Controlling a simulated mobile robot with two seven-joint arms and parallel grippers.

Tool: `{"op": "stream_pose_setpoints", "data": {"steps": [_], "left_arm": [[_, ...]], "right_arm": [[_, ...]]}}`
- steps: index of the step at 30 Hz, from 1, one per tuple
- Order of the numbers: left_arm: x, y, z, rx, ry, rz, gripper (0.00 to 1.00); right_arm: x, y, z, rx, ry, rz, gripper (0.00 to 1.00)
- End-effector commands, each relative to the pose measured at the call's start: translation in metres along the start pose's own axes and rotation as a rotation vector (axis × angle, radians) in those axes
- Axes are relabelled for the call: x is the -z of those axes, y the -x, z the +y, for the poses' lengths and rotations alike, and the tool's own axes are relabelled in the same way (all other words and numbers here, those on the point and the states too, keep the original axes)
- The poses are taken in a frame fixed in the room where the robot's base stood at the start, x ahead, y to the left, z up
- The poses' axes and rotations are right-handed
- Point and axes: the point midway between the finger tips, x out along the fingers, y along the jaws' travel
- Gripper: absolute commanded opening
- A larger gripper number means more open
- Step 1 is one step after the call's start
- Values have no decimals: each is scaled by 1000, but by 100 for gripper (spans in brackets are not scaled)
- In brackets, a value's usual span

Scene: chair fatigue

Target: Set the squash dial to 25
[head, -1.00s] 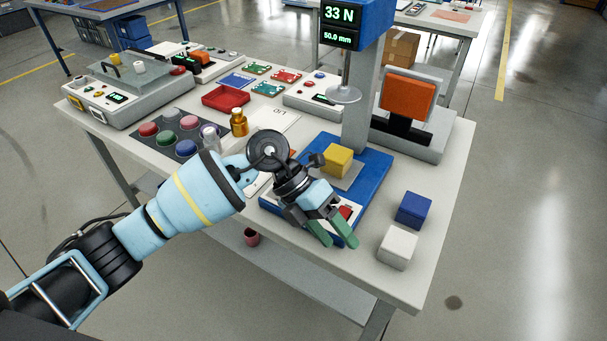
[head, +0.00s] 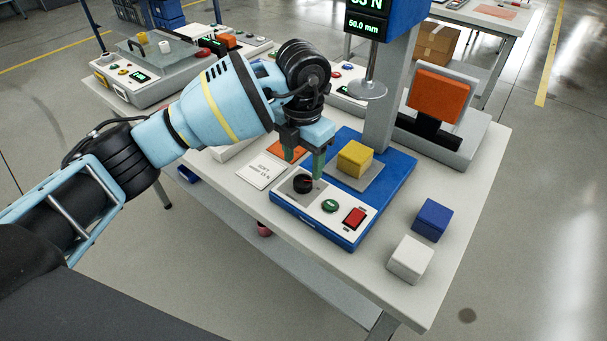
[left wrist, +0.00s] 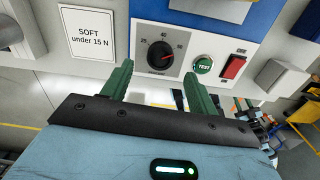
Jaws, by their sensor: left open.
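The squash dial (head: 303,184) is a black knob on the white panel of the blue press. The press display (head: 364,26) reads 50.0 mm. My left gripper (head: 304,166) is open, with its green fingers just above the dial; in the left wrist view the fingers (left wrist: 157,69) stand either side of the dial. I cannot tell whether they touch it.
A green TEST button (head: 330,206) and a red switch (head: 355,217) sit beside the dial. A yellow block (head: 355,158) lies on the press plate. Blue (head: 432,219) and white (head: 410,258) blocks stand at right. A "SOFT under 15 N" card (left wrist: 87,32) lies to the left.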

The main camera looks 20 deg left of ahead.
Motion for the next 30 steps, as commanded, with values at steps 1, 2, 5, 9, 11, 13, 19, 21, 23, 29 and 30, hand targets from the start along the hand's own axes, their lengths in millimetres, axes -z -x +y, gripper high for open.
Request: {"op": "stream_pose_setpoints", "data": {"steps": [1, 2, 5, 9, 11, 13, 19, 21, 23, 29, 30], "left_arm": [[0, -10, 0, 1, 1, 3, 59], [0, -14, 0, 1, 1, 2, 59], [0, -28, 0, 2, -1, 2, 59], [0, -43, 0, 2, -1, 1, 59], [0, -47, 0, 2, -1, 0, 59], [0, -50, 0, 2, -1, -1, 59], [0, -52, 0, 1, -1, -1, 59], [0, -52, 0, 1, -1, -1, 59], [0, -52, 0, 1, -1, -1, 54], [0, -52, 0, 2, -1, -1, 28], [0, -52, 0, 2, -1, -1, 23]], "right_arm": [[-1, 0, 0, 0, 0, -1, 36], [-1, 0, 0, 0, -1, -1, 36], [-1, 0, 0, 0, -1, -1, 36], [-1, 0, -1, 0, -2, -1, 36], [0, 0, -1, 0, -3, -1, 36], [0, -1, -1, 0, -3, 1, 36], [4, -3, 0, -1, -2, 9, 36], [6, -4, 0, -2, -2, 12, 36], [7, -4, 1, -2, -1, 14, 36], [7, -4, 1, -2, -1, 14, 36], [6, -4, 1, -2, -1, 14, 36]]}}
